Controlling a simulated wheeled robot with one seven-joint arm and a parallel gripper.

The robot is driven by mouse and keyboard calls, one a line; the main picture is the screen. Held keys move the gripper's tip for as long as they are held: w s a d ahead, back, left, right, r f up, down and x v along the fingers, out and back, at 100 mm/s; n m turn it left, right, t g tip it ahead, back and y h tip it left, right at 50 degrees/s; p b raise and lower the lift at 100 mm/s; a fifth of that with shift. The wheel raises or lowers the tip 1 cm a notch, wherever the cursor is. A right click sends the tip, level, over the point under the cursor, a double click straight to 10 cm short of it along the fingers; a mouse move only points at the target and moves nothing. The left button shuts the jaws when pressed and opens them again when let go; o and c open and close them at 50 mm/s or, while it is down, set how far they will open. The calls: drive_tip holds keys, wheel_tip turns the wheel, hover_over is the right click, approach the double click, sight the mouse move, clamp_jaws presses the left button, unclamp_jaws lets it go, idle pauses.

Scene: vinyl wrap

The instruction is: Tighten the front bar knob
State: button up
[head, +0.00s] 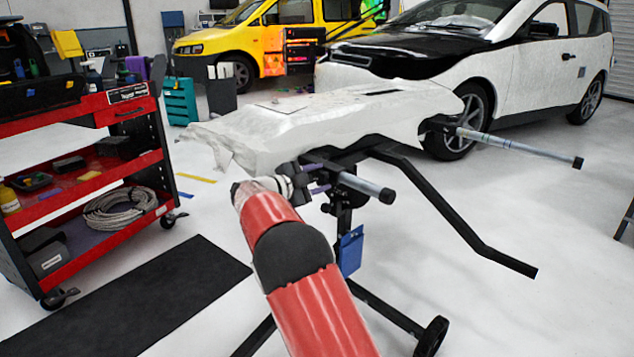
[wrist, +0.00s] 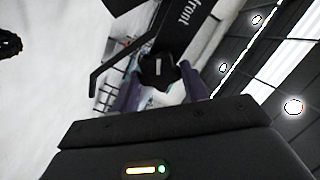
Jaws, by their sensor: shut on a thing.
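The front bar knob (wrist: 158,72) is black with a small light mark on its face. In the wrist view it sits between the two purple fingers of my gripper (wrist: 160,92), which is shut on it. Behind it is a black bar (wrist: 186,25) lettered "front". In the head view my gripper (head: 318,178) reaches the black stand frame under the white wrapped panel (head: 330,122). My arm hides much of the knob area there. A grey bar with a black end cap (head: 362,184) sticks out just right of my gripper.
A second grey bar (head: 515,144) and a bent black arm (head: 460,220) stick out to the right. A red tool cart (head: 125,110) stands at left, with a black mat (head: 150,300) before it. A white car (head: 520,60) is behind. Open floor lies at right.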

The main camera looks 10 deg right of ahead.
drive_tip(key=m+b, duration=0.1)
drive_tip(key=m, duration=0.1)
drive_tip(key=m+b, duration=0.3)
drive_tip(key=shift+f+m+t+y, duration=0.25)
drive_tip(key=shift+m+t+y, duration=0.05)
drive_tip(key=shift+m+y, duration=0.1)
drive_tip(key=m+t+b, duration=0.1)
drive_tip(key=m+b, duration=0.4)
drive_tip(key=shift+f+m+y, duration=0.1)
drive_tip(key=shift+m+y, duration=0.2)
drive_tip(key=m+b, duration=0.1)
drive_tip(key=m, duration=0.1)
drive_tip(key=shift+m, duration=0.3)
drive_tip(key=m+t, duration=0.1)
drive_tip(key=m, duration=0.8)
drive_tip(key=shift+m+t, duration=0.3)
drive_tip(key=shift+f, duration=0.1)
drive_tip(key=o, duration=1)
drive_tip(key=shift+c, duration=0.2)
